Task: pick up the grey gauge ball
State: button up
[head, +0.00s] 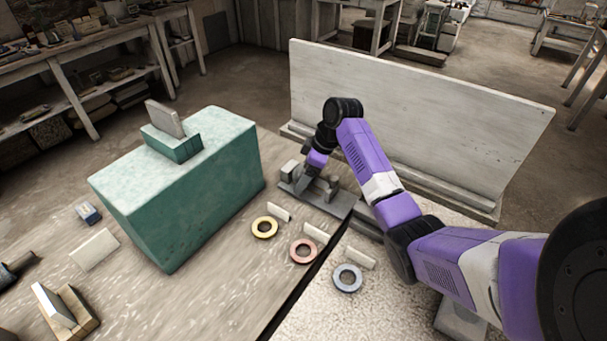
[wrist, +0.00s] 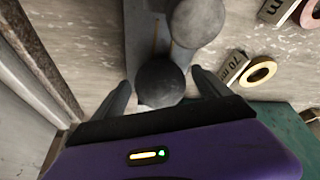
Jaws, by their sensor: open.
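In the wrist view a dark grey ball (wrist: 160,82) appears between the two fingers of my open gripper (wrist: 161,77). Gaps show on both sides of it, and I cannot tell how far it is below the fingertips. A larger, lighter grey ball (wrist: 197,20) sits just beyond it, partly cut off by the top edge. Both are at a grey rack (wrist: 137,38). In the head view my gripper (head: 306,184) is low over the grey rack (head: 340,205), and the balls are hard to make out there.
A tall green block (head: 215,190) stands left of the rack. A whitish upright board (head: 420,115) stands behind my arm. Yellow (head: 264,236), red (head: 303,260) and blue-grey (head: 347,287) rings lie in front, with small label plates. A dark gap (head: 305,285) splits the tabletop.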

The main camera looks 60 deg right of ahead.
grip_shut()
dwell(0.4)
jog(key=shift+r, duration=0.1)
